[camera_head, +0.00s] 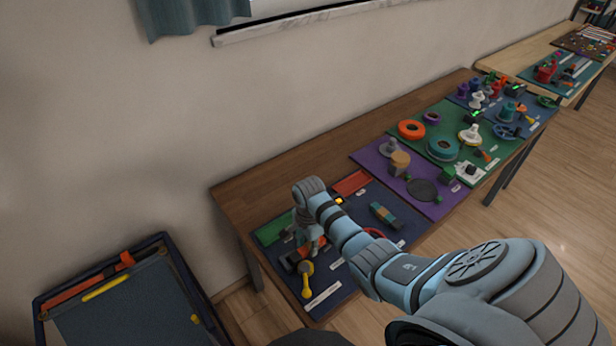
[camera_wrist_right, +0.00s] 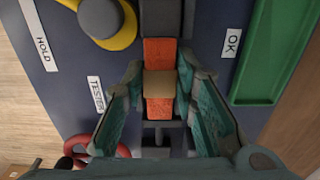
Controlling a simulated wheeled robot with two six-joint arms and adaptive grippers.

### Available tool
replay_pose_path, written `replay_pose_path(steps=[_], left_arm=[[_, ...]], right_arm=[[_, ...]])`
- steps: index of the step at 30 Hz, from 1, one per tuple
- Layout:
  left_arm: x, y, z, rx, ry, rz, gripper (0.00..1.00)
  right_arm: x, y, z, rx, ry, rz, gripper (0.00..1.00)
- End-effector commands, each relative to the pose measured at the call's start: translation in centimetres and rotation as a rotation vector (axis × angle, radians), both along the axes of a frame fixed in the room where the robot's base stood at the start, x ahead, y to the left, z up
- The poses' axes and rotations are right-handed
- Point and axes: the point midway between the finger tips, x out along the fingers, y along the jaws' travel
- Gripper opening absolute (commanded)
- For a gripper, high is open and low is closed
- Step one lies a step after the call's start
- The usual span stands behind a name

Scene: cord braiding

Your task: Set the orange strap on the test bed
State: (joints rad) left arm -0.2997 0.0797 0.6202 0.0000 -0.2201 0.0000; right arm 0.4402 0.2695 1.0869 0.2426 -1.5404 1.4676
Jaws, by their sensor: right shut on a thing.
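The orange strap (camera_wrist_right: 160,50) shows in the right wrist view, with a tan band (camera_wrist_right: 157,84) across its middle. It lies in line with a dark fixture that appears to be the test bed (camera_wrist_right: 162,16), by the "TESTER" label. My right gripper (camera_wrist_right: 158,88) has its teal fingers on either side of the strap and is shut on it. How firmly the strap rests on the bed is hard to tell. In the head view my right gripper (camera_head: 310,246) is low over the dark blue mat (camera_head: 340,284) and partly hides the fixture. My left gripper is not in view.
A green tray (camera_wrist_right: 272,50) is at the right in the wrist view, by an "OK" label. A yellow piece with a dark knob (camera_wrist_right: 103,18) is near "HOLD". A red ring (camera_wrist_right: 88,148) is lower left. In the head view, a red tray (camera_head: 352,183) and teal-tan piece (camera_head: 384,215) share the mat.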

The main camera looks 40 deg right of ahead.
Motion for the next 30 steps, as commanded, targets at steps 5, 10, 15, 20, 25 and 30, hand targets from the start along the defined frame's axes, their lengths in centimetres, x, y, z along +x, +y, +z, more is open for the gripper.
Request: replay_pose_path(steps=[5, 10, 15, 20, 25, 30], left_arm=[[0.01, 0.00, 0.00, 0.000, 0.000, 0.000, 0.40], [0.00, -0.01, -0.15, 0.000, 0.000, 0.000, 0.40], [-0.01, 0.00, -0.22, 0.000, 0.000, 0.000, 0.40], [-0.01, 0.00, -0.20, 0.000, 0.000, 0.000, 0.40], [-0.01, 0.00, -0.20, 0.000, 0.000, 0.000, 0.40], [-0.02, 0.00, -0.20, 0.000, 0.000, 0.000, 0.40]], right_arm=[[0.01, 0.00, -0.04, 0.000, 0.000, 0.000, 0.00], [-0.01, 0.00, -0.50, 0.000, 0.000, 0.000, 0.00], [-0.01, 0.00, -0.78, 0.000, 0.000, 0.000, 0.34], [-0.01, 0.00, -0.76, 0.000, 0.000, 0.000, 0.49], [-0.02, -0.01, -0.77, 0.000, 0.000, 0.000, 0.49], [-0.03, -0.01, -0.77, 0.000, 0.000, 0.000, 0.49]])
